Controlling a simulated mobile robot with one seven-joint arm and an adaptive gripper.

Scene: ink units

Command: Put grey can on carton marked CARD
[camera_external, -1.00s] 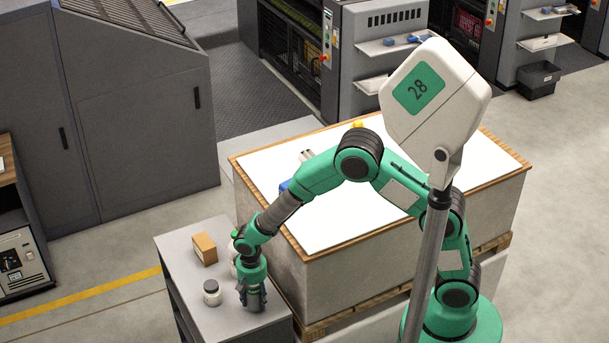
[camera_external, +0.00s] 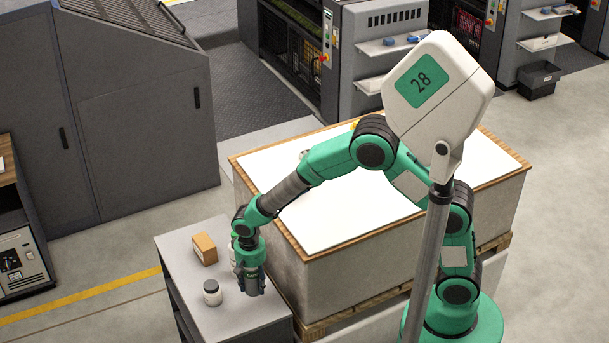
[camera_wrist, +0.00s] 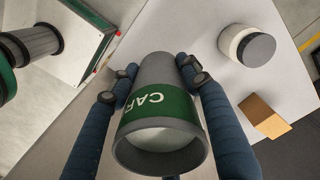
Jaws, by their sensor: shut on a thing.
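My gripper (camera_wrist: 158,72) is shut on a grey can (camera_wrist: 160,150) with a green band lettered "CA" and a partly hidden further letter. The can lies between the two blue fingers in the wrist view. In the external view my gripper (camera_external: 250,284) is above the right part of the grey bench, and the can is mostly hidden there. A brown carton (camera_external: 204,248) stands on the bench, behind and left of my gripper. It also shows at the right of the wrist view (camera_wrist: 263,117). No marking is readable on it.
A whitish object (camera_external: 232,256) is partly hidden behind my gripper. A large white-topped stack (camera_external: 340,215) stands right beside the bench. The bench's front is clear.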

